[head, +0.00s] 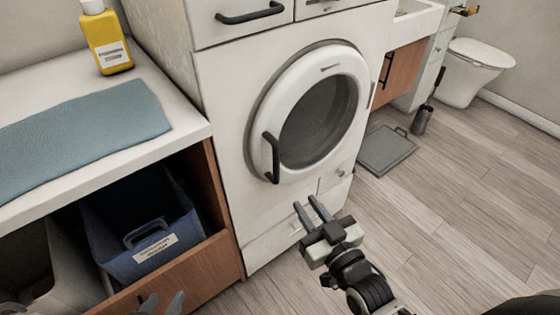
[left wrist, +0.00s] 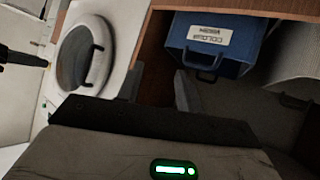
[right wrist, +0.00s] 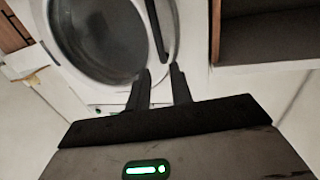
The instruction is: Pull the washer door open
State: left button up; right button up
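The white washer (head: 225,110) stands in the middle of the head view. Its round door (head: 340,62) has dark glass and looks closed. A dark bar handle (head: 271,158) is on the door's left side; it also shows in the right wrist view (right wrist: 155,30) and the left wrist view (left wrist: 97,62). My right gripper (head: 309,206) is open and empty, below and to the right of the handle, apart from it. In the right wrist view its fingers point toward the door's lower part. My left gripper (head: 162,302) is open and empty, low in front of the cabinet.
A counter (head: 190,130) with a blue-grey cloth (head: 90,135) and yellow bottle (head: 106,40) is left of the washer. Under it, a blue bin (head: 150,225) sits in an open wooden compartment. A grey scale (head: 385,150) lies on the floor at right, which is otherwise mostly clear.

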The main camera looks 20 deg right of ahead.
aim_at(278, 161)
jog(key=w, duration=0.5)
jog(key=w+a, duration=0.1)
jog(key=w, duration=0.4)
jog(key=w+a, duration=0.1)
jog(key=w, duration=0.4)
jog(key=shift+w+a+r+b, duration=0.1)
jog(key=shift+w+b, duration=0.2)
jog(key=shift+b, duration=0.05)
grip_shut()
